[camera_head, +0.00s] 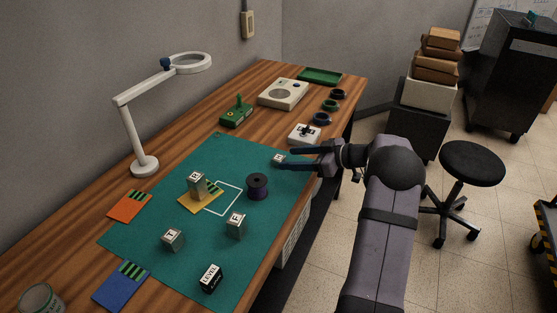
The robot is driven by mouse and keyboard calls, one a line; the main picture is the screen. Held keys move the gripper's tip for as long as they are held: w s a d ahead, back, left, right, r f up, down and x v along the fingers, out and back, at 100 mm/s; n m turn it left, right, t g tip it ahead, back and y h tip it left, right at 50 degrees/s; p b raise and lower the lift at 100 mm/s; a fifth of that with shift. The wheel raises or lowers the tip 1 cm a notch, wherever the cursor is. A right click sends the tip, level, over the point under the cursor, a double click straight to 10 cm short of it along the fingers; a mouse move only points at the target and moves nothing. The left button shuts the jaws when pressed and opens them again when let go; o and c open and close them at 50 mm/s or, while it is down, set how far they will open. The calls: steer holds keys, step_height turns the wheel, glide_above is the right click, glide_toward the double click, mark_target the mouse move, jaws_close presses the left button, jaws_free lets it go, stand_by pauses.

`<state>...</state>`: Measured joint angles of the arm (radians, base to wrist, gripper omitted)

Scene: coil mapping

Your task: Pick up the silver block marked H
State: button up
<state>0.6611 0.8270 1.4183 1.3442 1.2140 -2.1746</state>
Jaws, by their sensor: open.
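Several small silver blocks with letter labels are in the camera_head view. One silver block (279,158) is at the mat's right edge and shows between the fingers of my open gripper (268,161). Its letter is too small to read, and I cannot tell whether the fingers touch it. Another silver block (197,186) stands upright on a yellow card (210,204). Two more silver blocks stand nearer on the mat, one at the right (236,228) and one at the left (172,241). I cannot read their letters with certainty, so the H block is not clear.
The green mat (160,205) also holds a dark spool (257,186) and a black block marked LEVEL (210,279). Orange (128,206) and blue (120,288) cards lie at its left edge. A white box (304,135) stands just behind my gripper. A ring lamp (145,167) stands at the left.

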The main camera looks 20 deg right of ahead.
mark_target(282, 158)
steer(key=shift+p+x, duration=1.2)
steer(key=shift+x, duration=1.4)
steer(key=shift+d+f, duration=0.1)
steer(key=c, duration=1.2)
